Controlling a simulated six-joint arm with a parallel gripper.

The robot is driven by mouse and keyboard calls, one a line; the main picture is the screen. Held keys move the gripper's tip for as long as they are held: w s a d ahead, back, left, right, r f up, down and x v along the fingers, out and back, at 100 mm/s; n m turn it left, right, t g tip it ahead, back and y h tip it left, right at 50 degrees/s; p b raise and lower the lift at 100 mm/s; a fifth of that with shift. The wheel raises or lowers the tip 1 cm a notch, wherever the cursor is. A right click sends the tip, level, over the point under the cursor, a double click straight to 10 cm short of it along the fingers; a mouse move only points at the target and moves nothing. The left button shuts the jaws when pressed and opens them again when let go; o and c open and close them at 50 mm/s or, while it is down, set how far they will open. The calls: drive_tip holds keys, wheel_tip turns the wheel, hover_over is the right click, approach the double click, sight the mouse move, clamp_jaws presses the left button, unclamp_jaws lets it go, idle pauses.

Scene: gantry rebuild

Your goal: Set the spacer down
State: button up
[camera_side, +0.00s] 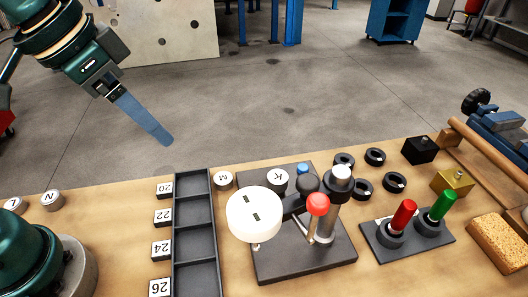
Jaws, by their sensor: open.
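My gripper (158,132) is at the upper left, with its blue fingers pointing down and right. It is open and nothing shows between the fingers, which overlap in this view. It is raised, apart from the things on the bench. No piece is marked as the spacer. Several black rings (375,157) lie flat on the bench right of the press, and lettered white-topped discs M (223,179), N (52,199) and L (14,205) lie farther left. I cannot tell which of these is the spacer.
A dark tray (175,235) has numbered blocks (162,248) along its left side. A press (300,250) carries a white round head, a red knob and disc K. Red and green handles (420,220), black and brass blocks and a sponge stand right.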

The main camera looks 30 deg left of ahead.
drive_tip(key=s+a+f+n+t+y, duration=0.1)
drive_tip(key=s+a+f+n, duration=0.2)
drive_tip(key=s, duration=0.3)
drive_tip(key=shift+s+a+f, duration=0.15)
drive_tip(key=shift+f, duration=0.2)
